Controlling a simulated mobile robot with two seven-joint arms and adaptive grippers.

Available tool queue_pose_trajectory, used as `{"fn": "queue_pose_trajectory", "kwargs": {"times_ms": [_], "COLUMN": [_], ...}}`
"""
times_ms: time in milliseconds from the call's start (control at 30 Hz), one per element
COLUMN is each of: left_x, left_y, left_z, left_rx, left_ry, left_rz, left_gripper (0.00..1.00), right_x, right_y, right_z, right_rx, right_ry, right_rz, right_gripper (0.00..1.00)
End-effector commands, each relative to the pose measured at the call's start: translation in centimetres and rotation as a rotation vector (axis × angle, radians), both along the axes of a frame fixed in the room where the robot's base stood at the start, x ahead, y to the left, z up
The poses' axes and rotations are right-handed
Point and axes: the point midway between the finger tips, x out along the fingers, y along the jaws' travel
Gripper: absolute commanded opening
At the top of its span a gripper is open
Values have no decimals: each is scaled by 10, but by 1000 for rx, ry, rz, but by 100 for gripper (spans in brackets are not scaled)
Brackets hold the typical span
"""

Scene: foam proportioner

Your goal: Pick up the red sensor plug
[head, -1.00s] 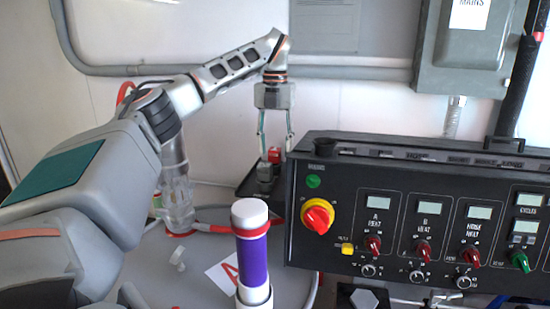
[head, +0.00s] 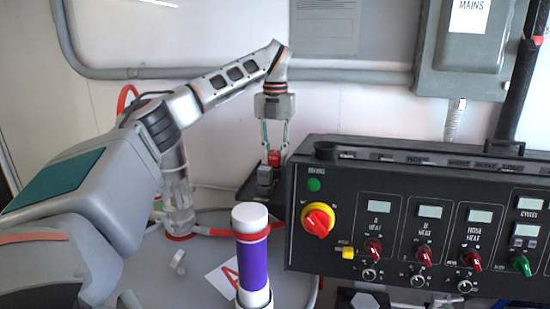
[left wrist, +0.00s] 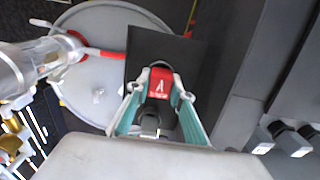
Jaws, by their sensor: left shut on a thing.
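The red sensor plug (head: 274,158) sits above a dark tray (head: 246,190), just left of the control box. In the left wrist view the plug (left wrist: 160,84) shows a red face with a white letter A, between the fingers. My left gripper (head: 274,160) points down with its fingers shut on the red plug, one on each side. A grey metal connector (left wrist: 149,124) lies close to the plug in the left wrist view; whether the two touch, I cannot tell. My right gripper is not in view.
The black control box (head: 410,225) with knobs and a red-yellow switch stands right beside the gripper. A purple-and-white cylinder (head: 252,262) stands in front. A clear fitting with a red hose (head: 178,195) stands to the left on a round grey lid (head: 200,265).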

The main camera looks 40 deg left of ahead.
Motion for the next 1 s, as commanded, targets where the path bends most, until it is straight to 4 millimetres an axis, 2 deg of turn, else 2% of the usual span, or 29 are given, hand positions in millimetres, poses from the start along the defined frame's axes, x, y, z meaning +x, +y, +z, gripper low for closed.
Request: {"fn": "queue_pose_trajectory", "kwargs": {"times_ms": [167,567,1000], "left_x": [1,0,0], "left_y": [-1,0,0], "left_z": [14,78,128], "left_rx": [1,2,3], "left_ry": [-3,-4,-3], "left_rz": [-1,3,2], "left_gripper": [0,0,0], "right_x": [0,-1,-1], "right_y": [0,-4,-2], "right_z": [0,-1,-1], "right_rx": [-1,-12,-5], "right_ry": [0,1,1], "right_rz": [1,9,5], "right_gripper": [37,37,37]}}
